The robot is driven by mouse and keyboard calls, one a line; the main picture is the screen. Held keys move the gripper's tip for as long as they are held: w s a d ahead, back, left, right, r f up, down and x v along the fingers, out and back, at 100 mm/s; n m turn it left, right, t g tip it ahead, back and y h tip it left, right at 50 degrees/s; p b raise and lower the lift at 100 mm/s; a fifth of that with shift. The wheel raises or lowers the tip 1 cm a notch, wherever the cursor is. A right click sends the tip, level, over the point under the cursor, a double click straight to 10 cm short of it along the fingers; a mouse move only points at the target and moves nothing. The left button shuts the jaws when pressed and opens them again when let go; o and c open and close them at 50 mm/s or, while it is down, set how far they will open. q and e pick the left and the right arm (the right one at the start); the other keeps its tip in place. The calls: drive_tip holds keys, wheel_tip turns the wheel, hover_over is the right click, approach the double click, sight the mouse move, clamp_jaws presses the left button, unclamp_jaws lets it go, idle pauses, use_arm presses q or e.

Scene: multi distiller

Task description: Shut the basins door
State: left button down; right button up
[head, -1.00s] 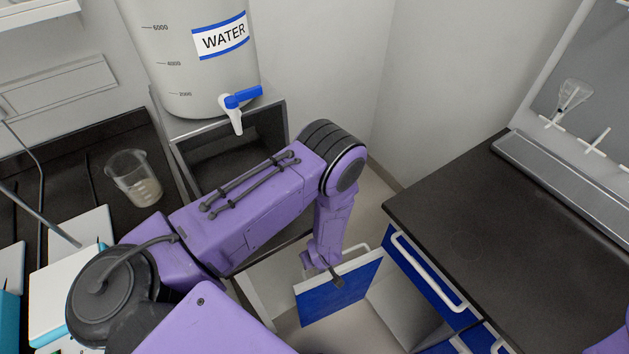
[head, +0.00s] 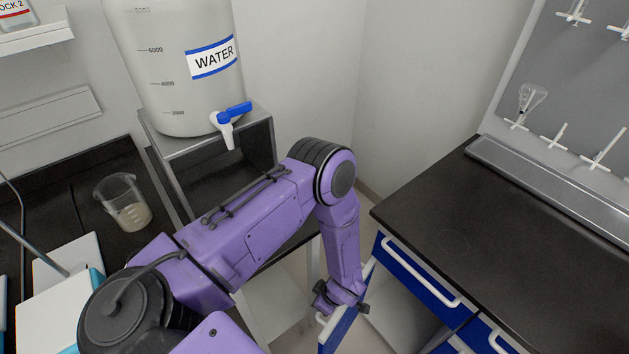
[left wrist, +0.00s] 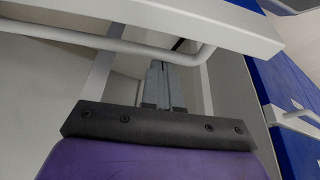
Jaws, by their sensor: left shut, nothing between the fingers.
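The basins door, a blue panel with a white edge (head: 343,332), stands partly open at the lower middle of the head view, below the right-hand bench. I see it steeply, with its lower part cut off by the frame. My left gripper (head: 340,303) is at the door's upper part, on its handle side. In the left wrist view, the shut, empty fingers (left wrist: 164,86) point past the white handle bar (left wrist: 120,44), below the white door edge (left wrist: 170,18). I cannot tell whether they touch the door. My right gripper is out of view.
The black bench (head: 490,235) on the right has blue drawers (head: 425,280) with white handles. A grey stand (head: 258,135) holds the water tank (head: 180,70) behind my left arm. A beaker (head: 122,203) stands on the left bench.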

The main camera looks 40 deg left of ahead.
use_arm(q)
drive_tip(key=w+d+n+g+b, duration=0.1)
drive_tip(key=w+d+n+b, duration=0.1)
drive_tip(key=d, duration=0.6)
drive_tip(key=w+d+n+g+h+b, duration=0.1)
drive_tip(key=w+d+n+b, duration=0.1)
drive_tip(key=d+n+b, duration=0.3)
drive_tip(key=shift+d, duration=1.65)
drive_tip(key=shift+f, duration=0.1)
